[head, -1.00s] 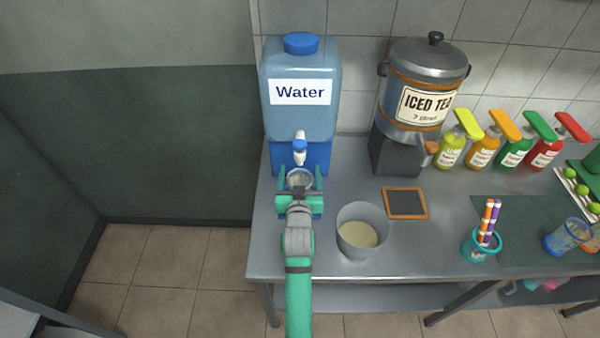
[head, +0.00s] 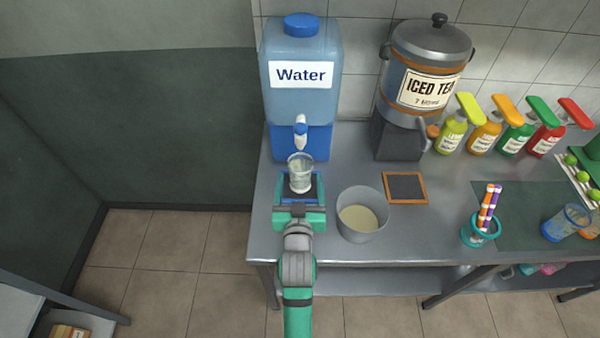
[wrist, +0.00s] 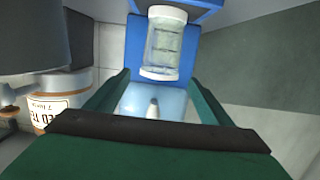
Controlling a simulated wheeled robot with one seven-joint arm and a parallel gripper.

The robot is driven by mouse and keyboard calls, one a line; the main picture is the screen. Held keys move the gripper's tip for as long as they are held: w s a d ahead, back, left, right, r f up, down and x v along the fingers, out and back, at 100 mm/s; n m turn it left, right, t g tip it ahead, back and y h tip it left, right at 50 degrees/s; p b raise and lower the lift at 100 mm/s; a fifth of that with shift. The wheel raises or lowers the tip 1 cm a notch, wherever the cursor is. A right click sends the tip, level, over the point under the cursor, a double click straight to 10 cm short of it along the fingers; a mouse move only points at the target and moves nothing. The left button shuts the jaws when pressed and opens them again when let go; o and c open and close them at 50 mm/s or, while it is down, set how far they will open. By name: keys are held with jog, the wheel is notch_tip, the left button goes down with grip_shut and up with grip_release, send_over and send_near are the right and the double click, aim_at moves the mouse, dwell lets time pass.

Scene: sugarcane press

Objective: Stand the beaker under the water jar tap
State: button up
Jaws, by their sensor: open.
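The clear beaker (head: 300,174) stands upright in front of the water jar (head: 300,105), on a dark, blue-edged base (head: 313,187). In the head view its rim shows just below the jar's white and blue tap (head: 300,134); whether it is exactly under the spout I cannot tell. My gripper (head: 300,190) is open on the near side of the beaker, its fingers to the left and right. In the wrist view, which looks inverted, the beaker (wrist: 164,45) is ahead of my open fingers (wrist: 163,82), apart from them.
A bowl (head: 362,222) with pale contents stands right of my gripper. A small framed slate (head: 405,188) lies beyond it. The iced tea dispenser (head: 425,85) stands right of the jar. The counter's left edge is close to my gripper.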

jog(key=shift+s+f, duration=0.2)
jog(key=shift+s, duration=0.45)
jog(key=s+f, duration=0.2)
jog(key=s, duration=0.1)
jog(key=s+f, duration=0.1)
jog(key=s, duration=0.2)
jog(key=s+f, duration=0.2)
jog(key=s, duration=0.1)
jog(key=shift+s+d+f, duration=0.1)
jog(key=shift+s+f, duration=0.15)
jog(key=shift+f, duration=0.1)
jog(key=s, duration=2.7)
jog(key=shift+s+d+g, duration=0.35)
jog(key=shift+s+g, duration=0.05)
